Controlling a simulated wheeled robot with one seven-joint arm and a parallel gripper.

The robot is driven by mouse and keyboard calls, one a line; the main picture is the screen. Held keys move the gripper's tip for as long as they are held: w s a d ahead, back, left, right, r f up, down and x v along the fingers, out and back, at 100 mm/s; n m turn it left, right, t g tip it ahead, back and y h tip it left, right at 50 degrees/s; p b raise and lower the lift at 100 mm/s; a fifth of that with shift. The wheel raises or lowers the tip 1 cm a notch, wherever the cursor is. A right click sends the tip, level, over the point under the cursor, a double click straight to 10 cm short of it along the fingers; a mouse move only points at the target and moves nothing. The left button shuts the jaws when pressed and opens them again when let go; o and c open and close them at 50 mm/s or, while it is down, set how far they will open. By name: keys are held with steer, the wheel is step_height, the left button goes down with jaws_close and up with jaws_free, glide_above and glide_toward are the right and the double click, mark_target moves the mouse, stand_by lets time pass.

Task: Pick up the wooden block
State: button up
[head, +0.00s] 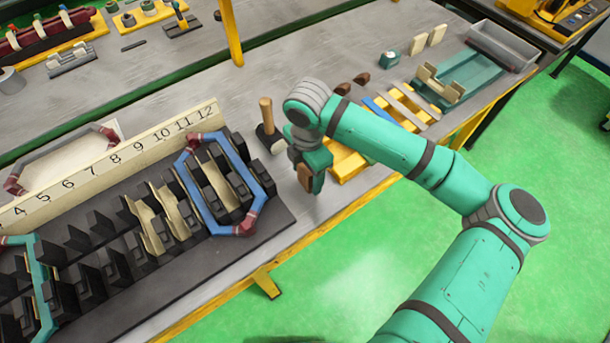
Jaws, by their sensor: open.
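My gripper (312,182) is at the end of my teal arm, low near the front edge of the bench. It points down and is open. A small brown, wood-coloured piece (305,175) shows at its fingers, on their left side. I cannot tell whether it is a wooden block between the fingers or where its lower end rests. Two small dark brown pieces (362,79) lie on the bench behind my arm. Two pale upright blocks (437,35) stand farther back.
A dark slotted stator bed (270,225) with a blue coil (185,185) and number strip (120,160) is left. A wooden-handled mallet (266,115) stands beside my gripper. A yellow tray (345,160) is right, partly behind my arm. A yellow post (232,35) rises behind.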

steer(key=shift+s+d+f, duration=0.1)
steer(key=shift+f, duration=0.5)
steer(key=c, duration=1.5)
steer(key=shift+r, duration=0.1)
steer(key=shift+w+r, duration=0.2)
steer(key=shift+r, duration=0.35)
steer(key=s+d+r, duration=0.1)
steer(key=s+r, duration=1)
steer(key=s, duration=0.3)
steer(key=shift+s+d+r, duration=0.15)
steer(key=shift+r, duration=0.25)
